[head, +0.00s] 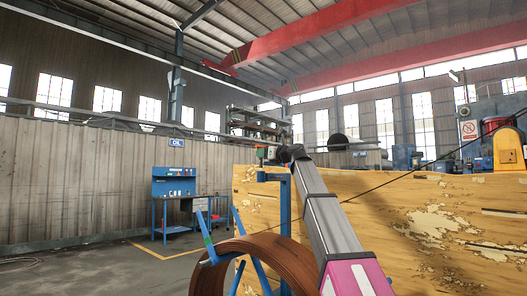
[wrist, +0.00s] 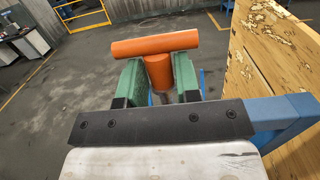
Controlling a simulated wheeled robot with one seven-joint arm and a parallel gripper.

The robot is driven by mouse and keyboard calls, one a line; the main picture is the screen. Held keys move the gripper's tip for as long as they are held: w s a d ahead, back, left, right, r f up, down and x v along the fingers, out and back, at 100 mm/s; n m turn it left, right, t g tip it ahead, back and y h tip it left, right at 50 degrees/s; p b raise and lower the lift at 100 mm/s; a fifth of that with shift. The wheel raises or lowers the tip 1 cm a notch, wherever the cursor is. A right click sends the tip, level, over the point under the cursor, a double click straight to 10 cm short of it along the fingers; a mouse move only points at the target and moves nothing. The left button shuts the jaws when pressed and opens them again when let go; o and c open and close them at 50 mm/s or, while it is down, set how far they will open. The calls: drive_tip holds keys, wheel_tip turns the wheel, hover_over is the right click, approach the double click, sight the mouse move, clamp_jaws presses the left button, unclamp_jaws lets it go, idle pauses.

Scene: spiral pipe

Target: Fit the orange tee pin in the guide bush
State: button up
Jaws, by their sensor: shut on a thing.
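The orange tee pin (wrist: 155,45) is in the wrist view, with its crossbar above the fingers and its thick stem between them. My gripper (wrist: 158,80) has green fingers shut on that stem. In the head view my gripper (head: 268,153) is small and far off at the end of my arm, near the top of a blue post (head: 285,205). The lower end of the stem is hidden behind the dark bracket of my wrist. I cannot make out the guide bush in either view, nor whether the pin touches it.
A blue beam (wrist: 285,115) runs close by on the right in the wrist view. A worn yellow wooden panel (head: 420,225) stands behind the post. A brown coil (head: 250,265) sits in front on the blue frame. A blue workbench (head: 180,200) stands at the left by open floor.

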drive_tip(key=shift+f, duration=2.9)
idle(0.4)
drive_tip(key=o, duration=1)
drive_tip(key=shift+o, duration=0.2)
drive_tip(key=shift+d, duration=0.1)
drive_tip(key=r+v, duration=0.1)
drive_tip(key=v, duration=0.9)
drive_tip(key=shift+s+d+f, duration=0.2)
drive_tip(key=shift+s+f, duration=0.05)
drive_tip(key=shift+f, duration=0.3)
drive_tip(key=shift+s, duration=0.1)
